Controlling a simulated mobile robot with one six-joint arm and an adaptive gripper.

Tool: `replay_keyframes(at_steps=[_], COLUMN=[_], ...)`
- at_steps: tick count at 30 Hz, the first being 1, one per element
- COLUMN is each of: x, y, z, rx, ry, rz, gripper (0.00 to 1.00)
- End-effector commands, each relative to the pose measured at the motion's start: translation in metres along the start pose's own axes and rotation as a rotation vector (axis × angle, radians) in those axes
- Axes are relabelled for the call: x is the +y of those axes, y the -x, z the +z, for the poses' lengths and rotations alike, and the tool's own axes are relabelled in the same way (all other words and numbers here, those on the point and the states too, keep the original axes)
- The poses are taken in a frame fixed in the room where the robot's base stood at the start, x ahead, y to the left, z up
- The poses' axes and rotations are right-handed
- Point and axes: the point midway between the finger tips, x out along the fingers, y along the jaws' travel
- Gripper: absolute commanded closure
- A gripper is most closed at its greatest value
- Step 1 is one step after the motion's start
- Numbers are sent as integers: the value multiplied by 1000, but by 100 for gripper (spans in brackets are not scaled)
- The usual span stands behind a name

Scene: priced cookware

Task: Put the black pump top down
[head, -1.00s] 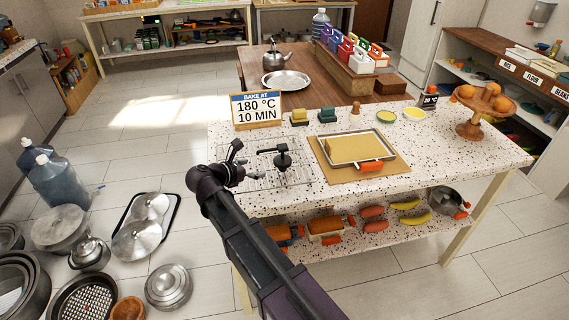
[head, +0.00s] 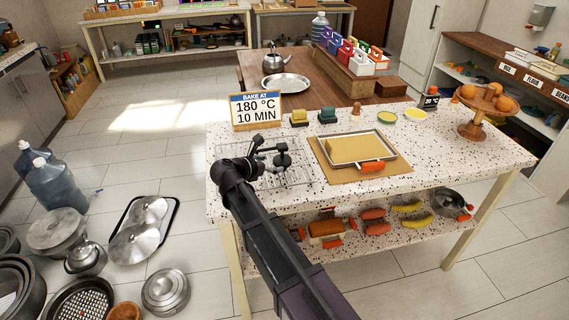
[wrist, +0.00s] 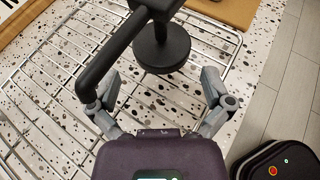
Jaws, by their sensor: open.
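The black pump top (head: 283,158) is at the wire rack (head: 300,177) on the speckled counter. In the wrist view, the pump top (wrist: 161,52) is upright, with its round collar low and its spout reaching toward the lower left, overlapping my left finger. My gripper (head: 268,157) is low over the rack, just left of the pump top in the head view. In the wrist view, my gripper (wrist: 161,78) is open, with one finger on each side of the collar and a gap to it. I cannot tell whether the spout touches the finger.
A baking tray (head: 392,148) with a yellow slab lies right of the rack. A bake sign (head: 256,110), a green-and-yellow sponge (head: 299,117) and a dark green one (head: 327,115) stand behind. The counter's right front is clear.

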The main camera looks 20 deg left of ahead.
Motion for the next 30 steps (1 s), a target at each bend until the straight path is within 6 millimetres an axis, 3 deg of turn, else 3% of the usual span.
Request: replay_keyframes(at_steps=[5,18,30], x=[0,-1,-1], y=[-4,-48,-52], z=[-1,-5,-3], rx=[0,0,0], ry=[0,0,0], rz=[-1,-2,0], gripper=[0,0,0])
